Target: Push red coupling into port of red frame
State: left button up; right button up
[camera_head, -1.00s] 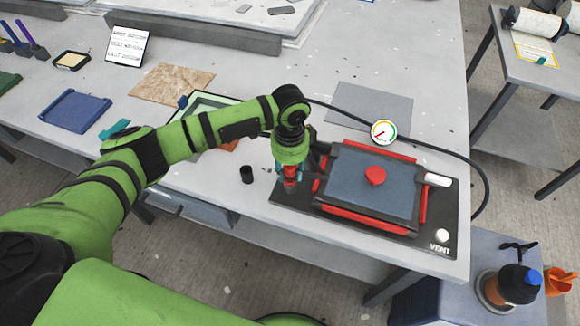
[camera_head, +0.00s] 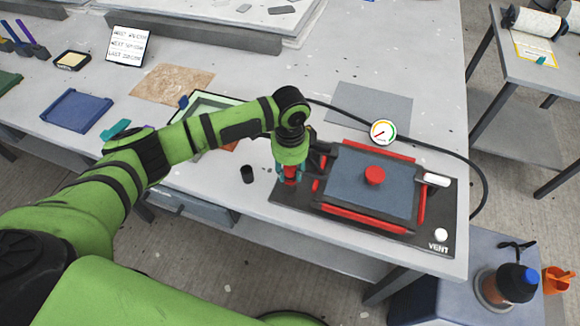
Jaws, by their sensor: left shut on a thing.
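The red frame (camera_head: 363,219) sits on a dark base plate marked VENT (camera_head: 401,237) near the table's front right. A grey-blue panel (camera_head: 350,188) with a round red knob (camera_head: 375,176) lies inside the frame. My left gripper (camera_head: 290,178) points down at the left end of the base plate, beside the frame. It is shut on the red coupling (camera_head: 291,171), of which only a small part shows between the teal fingertips. The port is hidden or too small to make out, so I cannot tell whether the coupling touches it. My right gripper is not in view.
A pressure gauge (camera_head: 383,132) stands behind the frame, with a black hose curving around the right side. A white-handled lever (camera_head: 436,180) is on the plate's right. A small black cylinder (camera_head: 247,174) stands left of my gripper. A grey sheet (camera_head: 369,106) lies behind.

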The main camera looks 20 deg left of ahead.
pick_arm(q)
jog(key=shift+f, duration=0.6)
dwell(0.4)
jog(key=o, duration=1.2)
jog(key=shift+o, duration=0.2)
notch_tip(320, 180, up, 12)
jog(key=shift+r, duration=0.1)
